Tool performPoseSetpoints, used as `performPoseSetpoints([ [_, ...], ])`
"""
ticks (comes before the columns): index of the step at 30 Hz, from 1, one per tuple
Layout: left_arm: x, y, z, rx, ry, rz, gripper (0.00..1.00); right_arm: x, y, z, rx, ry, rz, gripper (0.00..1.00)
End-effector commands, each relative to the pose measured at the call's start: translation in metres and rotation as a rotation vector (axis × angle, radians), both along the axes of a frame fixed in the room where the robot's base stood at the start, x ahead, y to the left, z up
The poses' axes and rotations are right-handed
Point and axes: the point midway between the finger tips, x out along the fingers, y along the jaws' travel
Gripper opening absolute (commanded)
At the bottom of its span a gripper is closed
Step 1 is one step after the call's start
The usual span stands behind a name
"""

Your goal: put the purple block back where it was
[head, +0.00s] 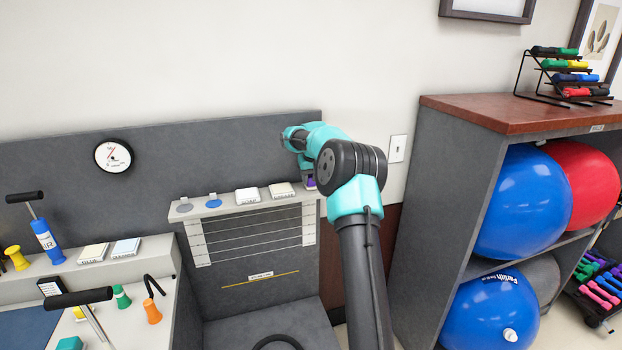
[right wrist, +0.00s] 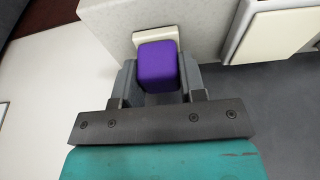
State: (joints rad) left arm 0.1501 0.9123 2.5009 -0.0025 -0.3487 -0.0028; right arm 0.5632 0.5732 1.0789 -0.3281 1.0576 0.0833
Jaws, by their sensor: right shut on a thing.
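The purple block (right wrist: 158,66) sits between the two grey fingers of my right gripper (right wrist: 157,75) in the right wrist view. The gripper is shut on it. A small cream piece (right wrist: 152,38) shows just beyond the block at the pale ledge's edge; I cannot tell whether they touch. In the head view a sliver of the purple block (head: 310,184) shows at the right end of the pale ledge (head: 222,208), and my arm hides most of the gripper (head: 304,176). My left gripper is not in view.
The ledge carries a grey disc (head: 184,208), a blue disc (head: 213,202) and white boxes (head: 247,195) (head: 281,190). A grey panel (head: 225,150) stands behind it. A shelf with large balls (head: 525,200) is on the right. A left counter holds several small items.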

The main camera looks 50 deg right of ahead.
Motion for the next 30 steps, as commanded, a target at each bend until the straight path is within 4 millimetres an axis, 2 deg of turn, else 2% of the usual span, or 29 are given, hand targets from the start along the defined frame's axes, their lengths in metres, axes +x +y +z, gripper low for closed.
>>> performPoseSetpoints([
  [11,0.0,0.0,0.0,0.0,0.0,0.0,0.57,-0.0001,0.0001,-0.0029,0.001,0.001,0.0,0.19],
  [12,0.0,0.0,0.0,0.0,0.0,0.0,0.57,-0.0001,0.0,-0.0025,0.0,0.0,0.0,0.42],
  [19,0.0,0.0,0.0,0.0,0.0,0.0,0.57,0.0,0.0001,-0.0024,0.0,0.0,0.0,0.63],
  [30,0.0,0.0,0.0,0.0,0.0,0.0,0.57,-0.0002,0.0004,0.003,-0.001,-0.002,0.0,0.63],
])
